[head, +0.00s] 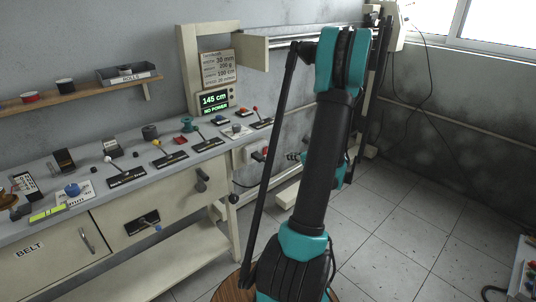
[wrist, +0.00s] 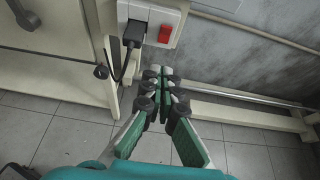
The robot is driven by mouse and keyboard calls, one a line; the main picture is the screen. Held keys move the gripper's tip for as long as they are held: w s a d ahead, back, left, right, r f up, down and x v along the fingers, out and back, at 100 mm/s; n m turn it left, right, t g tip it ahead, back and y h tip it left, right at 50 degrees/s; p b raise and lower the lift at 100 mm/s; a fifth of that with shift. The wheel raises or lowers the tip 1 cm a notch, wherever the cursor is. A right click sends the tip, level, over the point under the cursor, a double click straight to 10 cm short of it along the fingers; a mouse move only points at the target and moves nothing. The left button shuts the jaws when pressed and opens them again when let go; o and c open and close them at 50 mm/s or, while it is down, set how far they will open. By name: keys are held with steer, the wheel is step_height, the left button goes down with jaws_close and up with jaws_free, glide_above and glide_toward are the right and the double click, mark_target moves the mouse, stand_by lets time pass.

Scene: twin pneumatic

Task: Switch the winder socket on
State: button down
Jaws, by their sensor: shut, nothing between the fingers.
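The winder socket (wrist: 150,14) is a white wall box at the top of the wrist view. A black plug (wrist: 133,32) with a cable sits in its left part. A red rocker switch (wrist: 166,34) is on its right part; I cannot tell which side is pressed. In the head view the socket (head: 259,154) shows low behind the bench end, left of my arm. My gripper (wrist: 160,73) is shut and empty, its fingertips just below the socket in the picture and seemingly apart from it. In the head view my arm mostly hides the gripper.
The winder display (head: 215,101) reads 145 cm and NO POWER. The bench (head: 215,146) carries several levers and buttons. A pale rail (wrist: 235,117) runs low along the wall, right of my gripper. Tiled floor (head: 385,240) is open to the right.

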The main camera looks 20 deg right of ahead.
stand_by(0.3)
glide_toward(265, 148)
steer(key=w+f, duration=0.2)
steer(key=w+a+f, duration=0.1)
steer(key=w+f, duration=0.1)
steer(key=shift+w+a, duration=0.2)
steer(key=shift+w, duration=0.05)
steer(key=shift+w+a+r, duration=0.1)
steer(key=shift+w+a, duration=0.05)
steer(key=shift+w, duration=0.3)
steer(key=shift+w+a+r+g+h, duration=0.2)
steer(key=shift+w+r+g, duration=0.15)
steer(key=shift+g, duration=0.2)
steer(key=shift+w+a+r+g+h, duration=0.2)
steer(key=shift+w+g, duration=0.15)
steer(key=shift+g, duration=0.2)
steer(key=shift+d, duration=0.15)
steer(key=shift+r, duration=0.75)
